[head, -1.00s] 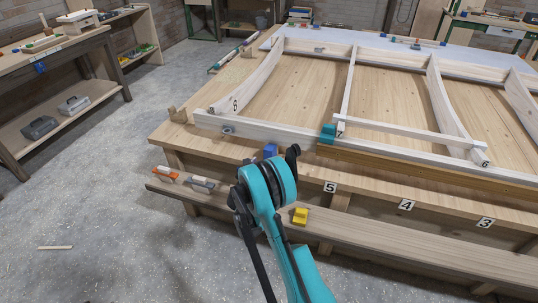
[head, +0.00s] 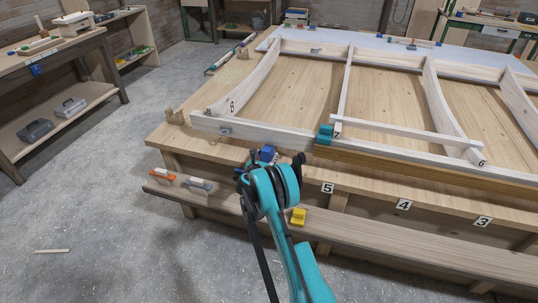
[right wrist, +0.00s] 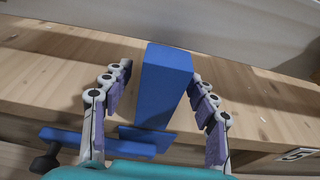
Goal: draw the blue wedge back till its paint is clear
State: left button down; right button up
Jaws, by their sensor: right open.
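The blue wedge (right wrist: 166,85) shows as a tall blue block at the table's front edge in the right wrist view. In the head view only a small blue part of it (head: 267,153) shows above my right gripper (head: 272,172). My right gripper (right wrist: 161,80) is open, with one row of purple-padded fingers on each side of the block. The right fingertip is close to the block's side; I cannot tell if it touches. A gap shows at the left fingers. No separate paint mark can be made out. My left gripper is not in view.
A flat blue bar (right wrist: 95,140) with a dark knob lies low left of the block. A white timber frame (head: 265,132) covers the table (head: 215,140). A teal block (head: 325,134) sits by it. A yellow block (head: 299,216) and trowel-like tools (head: 197,184) lie on the lower shelf.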

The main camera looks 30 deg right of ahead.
aim_at(265, 158)
grip_shut()
jog(key=shift+s+a, duration=0.15)
jog(key=shift+a, duration=0.05)
jog(key=shift+s+a, duration=0.8)
jog(key=shift+a, duration=0.15)
jog(key=shift+o, duration=0.4)
grip_release()
jog(key=shift+s+a, duration=0.1)
jog(key=r+v, duration=0.1)
jog(key=v, duration=0.6)
jog(key=shift+r, duration=0.15)
